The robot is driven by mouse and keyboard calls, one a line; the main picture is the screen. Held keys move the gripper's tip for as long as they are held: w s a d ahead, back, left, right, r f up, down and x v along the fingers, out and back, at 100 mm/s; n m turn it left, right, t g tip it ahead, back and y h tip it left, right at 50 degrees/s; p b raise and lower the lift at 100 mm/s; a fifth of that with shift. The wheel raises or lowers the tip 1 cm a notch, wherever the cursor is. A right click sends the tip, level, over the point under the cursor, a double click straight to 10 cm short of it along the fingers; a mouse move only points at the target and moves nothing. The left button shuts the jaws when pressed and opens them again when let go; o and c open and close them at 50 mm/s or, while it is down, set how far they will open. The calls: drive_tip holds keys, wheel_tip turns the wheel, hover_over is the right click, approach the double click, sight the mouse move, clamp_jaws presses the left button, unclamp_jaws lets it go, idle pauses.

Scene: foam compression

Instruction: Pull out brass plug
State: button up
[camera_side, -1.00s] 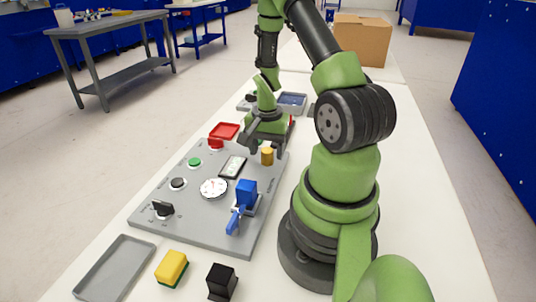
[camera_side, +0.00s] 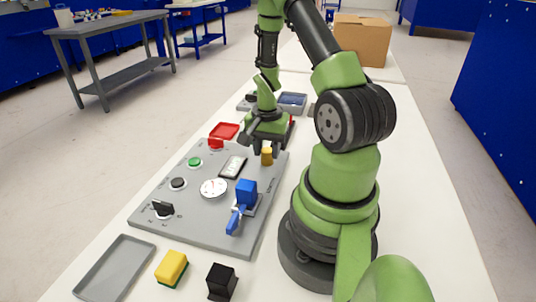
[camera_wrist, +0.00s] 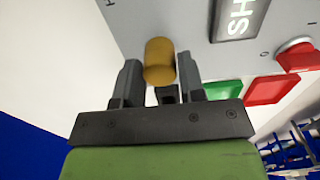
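The brass plug (camera_side: 267,156) stands upright at the far right corner of the grey panel (camera_side: 150,222). In the wrist view the brass plug (camera_wrist: 160,62) lies just beyond and between the fingertips. My gripper (camera_side: 262,146) is over the panel right at the plug. In the wrist view my gripper (camera_wrist: 160,82) has its two dark fingers spread apart, with a gap on both sides of the plug. Whether the fingertips are level with the plug is hard to tell. The plug's lower part is hidden in the wrist view.
The panel carries a red button (camera_side: 216,143), a green button (camera_side: 195,162), a black button (camera_side: 178,183), a black knob (camera_side: 162,208), a gauge (camera_side: 214,188), a display (camera_side: 233,167) and a blue lever (camera_side: 241,205).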

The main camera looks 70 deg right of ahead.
sight(267, 150)
clamp_jaws()
drive_tip(key=shift+r, duration=3)
